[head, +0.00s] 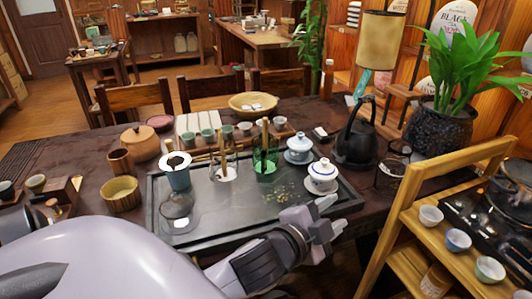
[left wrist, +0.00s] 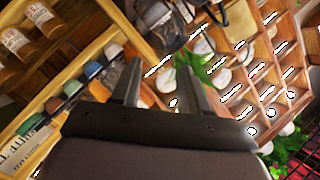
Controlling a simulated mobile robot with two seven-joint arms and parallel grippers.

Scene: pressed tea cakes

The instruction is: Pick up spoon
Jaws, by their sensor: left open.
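My left gripper (head: 334,215) is open and empty, over the front right edge of the dark tea tray (head: 225,222). Its two fingers stand apart with nothing between them in the left wrist view (left wrist: 160,82). I cannot make out a spoon for certain in either view. Slim wooden utensils stand upright in a clear glass (head: 223,172) and in a green glass (head: 266,158) on the tray; their lower ends are hard to tell. Both glasses are beyond the gripper, to its left. My right gripper is not in view.
Two lidded white cups (head: 321,176) (head: 299,149) stand on the tray's right side, close to my left gripper. A black kettle (head: 356,140) stands behind them. A wooden shelf cart (head: 410,215) with small cups is at the right. The tray's middle is mostly clear.

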